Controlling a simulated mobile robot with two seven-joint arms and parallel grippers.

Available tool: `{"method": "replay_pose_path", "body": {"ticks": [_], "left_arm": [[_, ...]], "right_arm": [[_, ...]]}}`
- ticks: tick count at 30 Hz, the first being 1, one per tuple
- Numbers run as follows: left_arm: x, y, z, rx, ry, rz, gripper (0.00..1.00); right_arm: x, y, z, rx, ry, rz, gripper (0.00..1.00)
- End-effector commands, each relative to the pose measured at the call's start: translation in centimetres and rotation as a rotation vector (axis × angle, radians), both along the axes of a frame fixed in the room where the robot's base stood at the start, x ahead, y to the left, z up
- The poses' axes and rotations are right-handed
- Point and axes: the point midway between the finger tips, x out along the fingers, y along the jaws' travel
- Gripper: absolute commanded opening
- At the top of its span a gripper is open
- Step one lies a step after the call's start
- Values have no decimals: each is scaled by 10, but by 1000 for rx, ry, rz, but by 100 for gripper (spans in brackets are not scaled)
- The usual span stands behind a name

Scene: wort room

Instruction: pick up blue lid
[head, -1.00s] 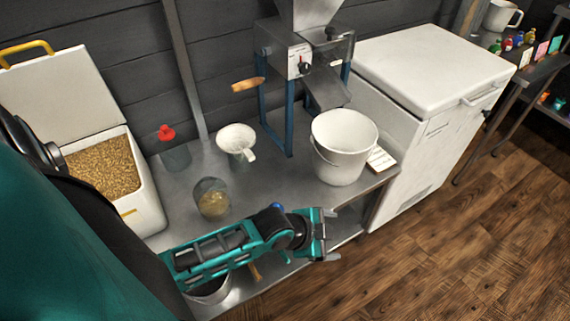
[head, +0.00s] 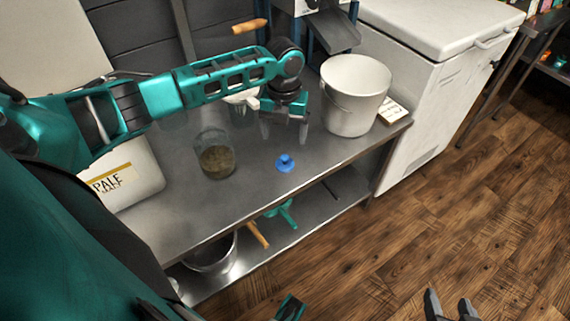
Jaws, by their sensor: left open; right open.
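The blue lid (head: 285,163) lies flat on the steel table, knob up, near the front edge. My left gripper (head: 285,135) points down over the table, open and empty. In the picture it is just above the lid, apart from it. My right gripper (head: 450,306) shows only by its fingers at the bottom edge, open and empty, over the floor in front of the table.
A glass jar with grain (head: 216,158) stands left of the lid. A white bucket (head: 354,98) stands to the right. A white jug (head: 240,97) is partly behind my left arm. The steel table (head: 190,215) is clear around the lid.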

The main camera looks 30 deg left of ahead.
Motion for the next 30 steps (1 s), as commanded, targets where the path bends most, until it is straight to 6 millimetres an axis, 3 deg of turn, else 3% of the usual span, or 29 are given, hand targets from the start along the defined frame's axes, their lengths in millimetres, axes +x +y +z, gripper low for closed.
{"method": "replay_pose_path", "body": {"ticks": [1, 4, 14, 21, 30], "left_arm": [[-1, -1, -15, -1, 2, 0, 84], [0, 0, -32, 0, -1, 0, 84], [0, -1, -56, -1, -1, 2, 84], [2, -1, -92, 0, -2, 1, 84], [2, -1, -98, 1, -4, 1, 84]], "right_arm": [[0, 0, -7, 0, 1, 0, 57], [-1, 0, -14, 0, 3, 0, 57], [-3, 1, -23, 5, 9, -5, 57], [-4, 3, -40, 9, 19, -4, 57], [-1, 6, -30, 19, 8, -3, 57]]}}
